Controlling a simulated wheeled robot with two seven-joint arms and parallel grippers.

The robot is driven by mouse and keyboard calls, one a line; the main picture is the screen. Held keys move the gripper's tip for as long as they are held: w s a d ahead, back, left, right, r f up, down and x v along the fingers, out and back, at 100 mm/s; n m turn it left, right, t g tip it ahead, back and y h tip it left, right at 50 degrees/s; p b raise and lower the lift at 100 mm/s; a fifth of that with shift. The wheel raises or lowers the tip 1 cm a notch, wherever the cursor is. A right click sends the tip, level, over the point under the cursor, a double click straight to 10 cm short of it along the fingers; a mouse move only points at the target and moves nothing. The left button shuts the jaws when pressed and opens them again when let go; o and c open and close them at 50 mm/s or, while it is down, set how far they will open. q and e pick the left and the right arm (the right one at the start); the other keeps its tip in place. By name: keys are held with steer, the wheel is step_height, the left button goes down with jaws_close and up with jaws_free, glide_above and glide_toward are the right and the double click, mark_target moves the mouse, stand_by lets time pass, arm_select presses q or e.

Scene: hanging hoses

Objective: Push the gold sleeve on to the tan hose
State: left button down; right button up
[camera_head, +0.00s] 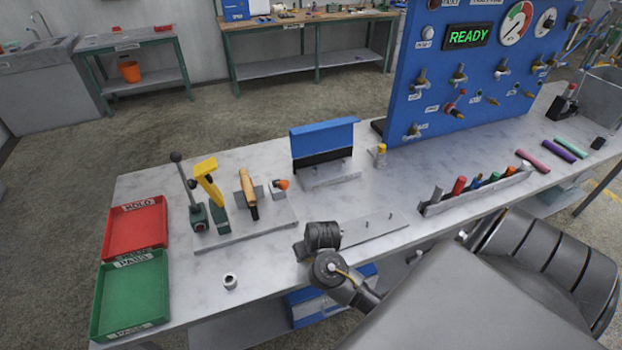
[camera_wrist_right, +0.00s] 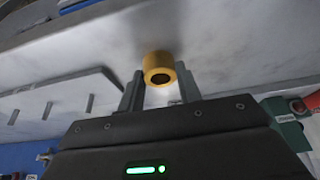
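The gold sleeve (camera_wrist_right: 159,62) shows in the right wrist view as a short ring with a dark bore. It sits between the two fingertips of my right gripper (camera_wrist_right: 160,75), which look shut on its sides. The sleeve appears above the pale table top. In the head view a tan, tube-like piece (camera_head: 247,181), which looks like the tan hose, leans in a dark holder on the left-middle of the bench. My own grey arm fills the lower right, and the right fingertips and sleeve cannot be made out there. My left gripper is not in view.
A yellow-handled lever tool (camera_head: 208,180) and a black-knobbed lever (camera_head: 188,190) stand left of the tan piece. A red tray (camera_head: 134,229) and a green tray (camera_head: 131,294) lie at the left. A flat pegged plate (camera_head: 372,230) and tool rack (camera_head: 478,196) lie right. A blue panel stands behind.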

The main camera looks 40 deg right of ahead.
steer(key=shift+c, duration=1.4)
